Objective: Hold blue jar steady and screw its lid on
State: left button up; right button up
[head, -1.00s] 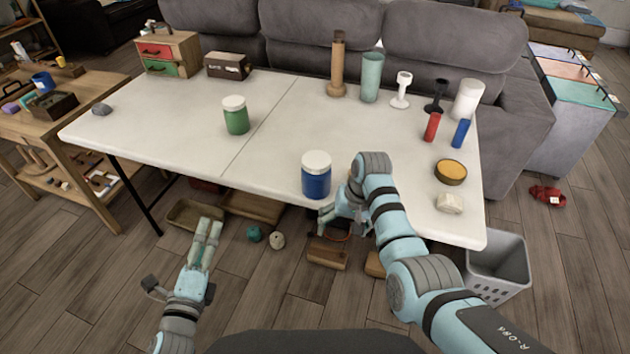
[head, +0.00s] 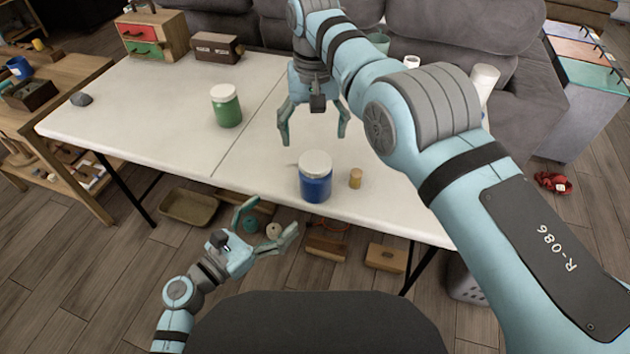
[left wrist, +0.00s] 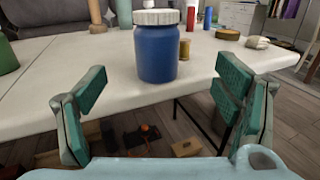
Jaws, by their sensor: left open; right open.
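The blue jar (head: 315,187) stands upright near the front edge of the white table, with a white lid (head: 316,163) on its top. It also shows in the left wrist view (left wrist: 157,55), ahead of and between my left fingers. I cannot tell how tightly the lid sits. My left gripper (head: 266,226) is open and empty, in front of the table edge and short of the jar. My right gripper (head: 313,138) is open and empty, fingers pointing down, above the table just behind the jar.
A green jar (head: 226,107) with a white lid stands to the left. A small tan cylinder (head: 355,179) stands close to the blue jar's right. A dark box (head: 216,47) and a small drawer chest (head: 151,37) are at the back left. My right arm covers the table's right side.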

aim_at(315, 176)
pick_arm(q)
jog(key=x, duration=0.4)
jog(key=f+x, duration=0.1)
jog(key=x, duration=0.1)
jog(key=shift+w+a, duration=0.25)
jog(key=shift+a, duration=0.1)
pick_arm(e)
jog(key=shift+w+d+f, duration=0.2)
jog(key=shift+w+f, duration=0.4)
jog(key=shift+w, duration=0.3)
pick_arm(q)
jog(key=x, duration=0.9)
jog(key=shift+s+d, duration=0.15)
jog(key=shift+d, duration=0.05)
pick_arm(e)
jog(key=shift+s+r, duration=0.1)
jog(key=shift+s, duration=0.15)
pick_arm(q)
jog(key=shift+r, duration=0.1)
jog(key=shift+c, duration=0.4)
